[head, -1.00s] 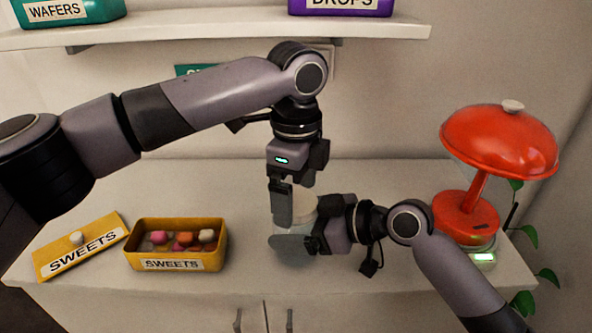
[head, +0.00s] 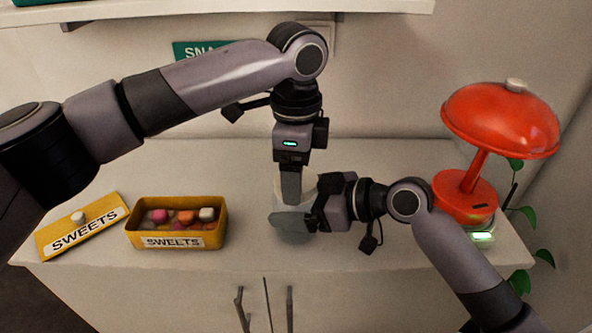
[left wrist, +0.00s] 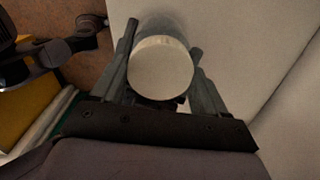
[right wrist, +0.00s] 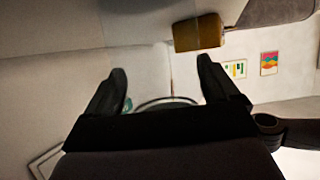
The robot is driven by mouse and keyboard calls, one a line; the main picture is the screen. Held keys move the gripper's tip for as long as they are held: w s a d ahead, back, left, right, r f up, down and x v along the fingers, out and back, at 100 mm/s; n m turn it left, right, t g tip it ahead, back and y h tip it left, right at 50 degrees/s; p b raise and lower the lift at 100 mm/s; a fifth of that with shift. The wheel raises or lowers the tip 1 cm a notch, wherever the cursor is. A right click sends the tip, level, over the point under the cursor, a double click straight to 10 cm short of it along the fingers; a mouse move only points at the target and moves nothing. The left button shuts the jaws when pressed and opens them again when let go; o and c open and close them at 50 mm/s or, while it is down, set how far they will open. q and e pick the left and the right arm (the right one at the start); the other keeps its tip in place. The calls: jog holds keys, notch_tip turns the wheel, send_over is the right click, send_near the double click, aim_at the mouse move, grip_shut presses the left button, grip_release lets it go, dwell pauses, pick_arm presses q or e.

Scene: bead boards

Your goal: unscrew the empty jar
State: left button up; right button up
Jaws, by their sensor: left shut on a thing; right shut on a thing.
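The empty jar (head: 292,232) is clear glass with a cream lid (head: 310,187) and stands upright on the counter. My left gripper (head: 292,188) points down from above and is shut on the lid. In the left wrist view the round lid (left wrist: 160,70) sits between the fingers, with jar glass (left wrist: 152,24) showing past its edge. My right gripper (head: 295,222) comes in level from the right and is shut on the jar's body. In the right wrist view the clear glass between the fingers is hard to make out. The fingers hide part of the jar and lid.
An open yellow sweets box (head: 177,241) holds several sweets, left of the jar. A red lamp-like dispenser (head: 467,190) stands at the right. A shelf (head: 230,12) runs above. Counter between box and jar is clear.

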pick_arm(q)
jog(key=n, duration=0.4)
jog(key=o, duration=1.2)
jog(key=shift+c, duration=0.2)
